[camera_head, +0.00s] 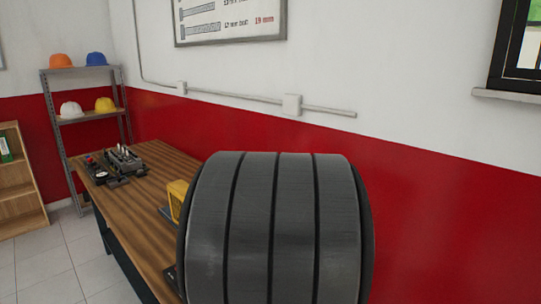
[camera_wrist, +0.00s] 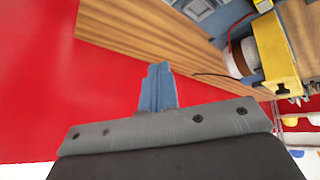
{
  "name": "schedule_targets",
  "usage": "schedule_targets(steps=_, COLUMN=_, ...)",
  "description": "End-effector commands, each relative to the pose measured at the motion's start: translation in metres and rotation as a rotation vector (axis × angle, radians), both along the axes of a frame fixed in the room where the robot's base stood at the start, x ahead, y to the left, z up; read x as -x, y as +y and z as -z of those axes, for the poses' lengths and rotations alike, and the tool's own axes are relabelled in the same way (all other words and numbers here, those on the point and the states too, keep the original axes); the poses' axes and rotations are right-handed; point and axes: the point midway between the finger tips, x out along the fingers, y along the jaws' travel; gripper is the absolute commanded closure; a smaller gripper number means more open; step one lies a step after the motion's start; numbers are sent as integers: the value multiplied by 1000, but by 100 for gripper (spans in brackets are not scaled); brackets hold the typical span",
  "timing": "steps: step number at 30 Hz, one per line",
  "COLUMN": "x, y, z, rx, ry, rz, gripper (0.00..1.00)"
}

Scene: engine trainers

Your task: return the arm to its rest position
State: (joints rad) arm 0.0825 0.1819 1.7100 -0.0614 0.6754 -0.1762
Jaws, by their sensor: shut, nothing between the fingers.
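In the wrist view, the fingers of my gripper (camera_wrist: 159,70) are blue and pressed together, with nothing between them. They stand out past a grey plate with dark screws and appear in front of the red wall, beside the edge of the wooden bench (camera_wrist: 130,25). They look clear of everything in view. In the head view, my gripper does not show; a dark grooved part of my own arm fills the lower middle and hides part of the bench (camera_head: 140,210).
A yellow and blue device (camera_wrist: 275,55) is at the right of the wrist view; its yellow part (camera_head: 177,200) shows on the bench in the head view. Small parts (camera_head: 120,163) lie at the bench's far end. A shelf (camera_head: 85,118) with helmets stands behind.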

Motion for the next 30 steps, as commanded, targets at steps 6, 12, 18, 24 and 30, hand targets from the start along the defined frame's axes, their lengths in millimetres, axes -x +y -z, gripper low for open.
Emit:
schedule_targets(steps=6, x=12, y=-18, z=-5, rx=5, ry=-16, rz=46, gripper=100)
schedule_targets(steps=12, x=14, y=-21, z=-6, rx=6, ry=-19, rz=55, gripper=100)
schedule_targets(steps=18, x=14, y=-21, z=-6, rx=7, ry=-19, rz=54, gripper=92)
schedule_targets(steps=24, x=15, y=-17, z=-3, rx=5, ry=-25, rz=48, gripper=53)
schedule_targets(steps=30, x=32, y=28, z=24, rx=-31, ry=-122, rz=-17, gripper=14)
